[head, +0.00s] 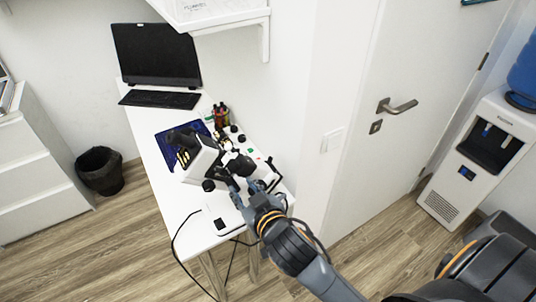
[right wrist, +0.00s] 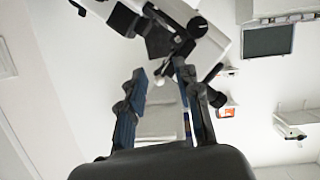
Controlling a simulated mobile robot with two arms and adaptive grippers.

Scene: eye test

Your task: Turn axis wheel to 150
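The eye test device (head: 200,160), white with black parts, stands on the white table. A black round knob (head: 208,185) shows at its near lower side. In the right wrist view the device's white and black body (right wrist: 205,45) is just beyond the fingertips. I cannot tell which part is the axis wheel, and no scale or number is readable. My right gripper (head: 233,184) is at the near side of the device. In the right wrist view its two fingers (right wrist: 163,75) are apart, with nothing clearly held between them. My left gripper is not in view.
A black monitor (head: 156,54) and keyboard (head: 160,99) are at the table's far end. A blue mat (head: 168,150) and small bottles (head: 221,115) are near the device. A black cable hangs over the front edge. A wall shelf (head: 235,22) juts out above. A door and water cooler (head: 478,150) are right.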

